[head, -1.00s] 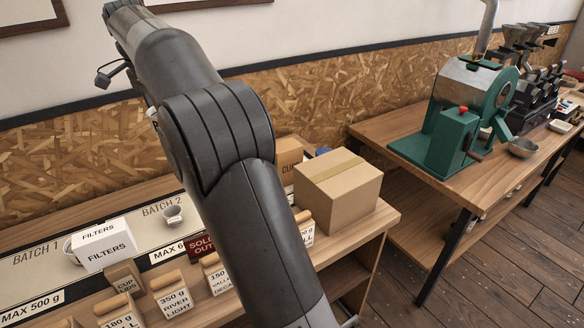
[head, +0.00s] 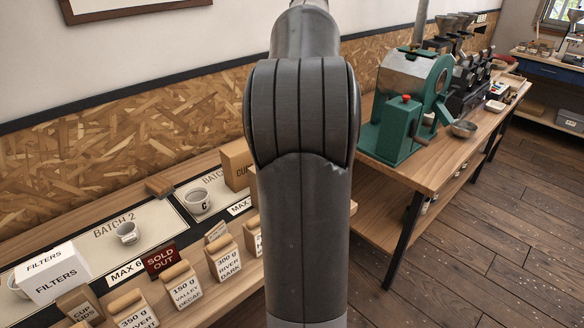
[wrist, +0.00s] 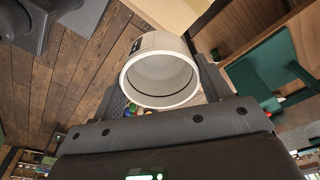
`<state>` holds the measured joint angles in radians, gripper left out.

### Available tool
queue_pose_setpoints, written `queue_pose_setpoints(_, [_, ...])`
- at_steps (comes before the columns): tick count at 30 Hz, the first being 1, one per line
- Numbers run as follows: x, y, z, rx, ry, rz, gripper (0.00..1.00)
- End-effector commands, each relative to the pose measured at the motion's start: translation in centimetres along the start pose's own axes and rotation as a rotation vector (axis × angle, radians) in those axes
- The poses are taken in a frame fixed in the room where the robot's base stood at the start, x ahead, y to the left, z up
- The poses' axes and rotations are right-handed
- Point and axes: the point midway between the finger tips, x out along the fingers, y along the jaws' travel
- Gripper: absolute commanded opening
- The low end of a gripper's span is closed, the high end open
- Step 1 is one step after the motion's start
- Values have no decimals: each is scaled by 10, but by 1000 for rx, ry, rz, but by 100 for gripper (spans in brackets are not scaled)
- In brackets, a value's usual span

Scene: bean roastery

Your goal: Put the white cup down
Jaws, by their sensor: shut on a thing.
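In the wrist view my gripper (wrist: 163,88) is shut on a white cup (wrist: 182,96). The cup's round open mouth faces the camera and it looks empty; a dark mark shows on its outer side. Dark fingers stand on both sides of it. The held cup and gripper are not visible in the head view, where my arm fills the middle. On the counter a small white cup (head: 127,234) stands on the BATCH 2 mat (head: 98,247). Another white cup marked C (head: 197,203) stands on the mat to its right.
A FILTERS box (head: 52,275) stands at the left and partly hides another cup (head: 15,286). A SOLD OUT sign (head: 161,259) and several labelled bags (head: 181,287) line the counter's front. A green roaster (head: 404,110) stands on the bench at right. Floor is open at right.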

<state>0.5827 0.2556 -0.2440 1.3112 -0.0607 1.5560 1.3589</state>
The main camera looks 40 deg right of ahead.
Motion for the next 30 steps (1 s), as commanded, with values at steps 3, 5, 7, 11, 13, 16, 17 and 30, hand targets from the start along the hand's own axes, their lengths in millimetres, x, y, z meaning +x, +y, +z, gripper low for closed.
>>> queue_pose_setpoints(3, [3,10,-25,56,-2,6,42])
queue_pose_setpoints(5, [5,15,-36,79,-3,8,42])
queue_pose_setpoints(7, [7,19,-46,102,-4,11,42])
queue_pose_setpoints(11, [27,18,-40,94,-4,11,42])
queue_pose_setpoints(13, [35,18,-39,95,-4,13,42])
queue_pose_setpoints(16, [48,18,-37,94,-4,12,42])
queue_pose_setpoints(17, [51,17,-36,94,-4,10,42])
queue_pose_setpoints(30, [95,-26,35,88,-4,13,42])
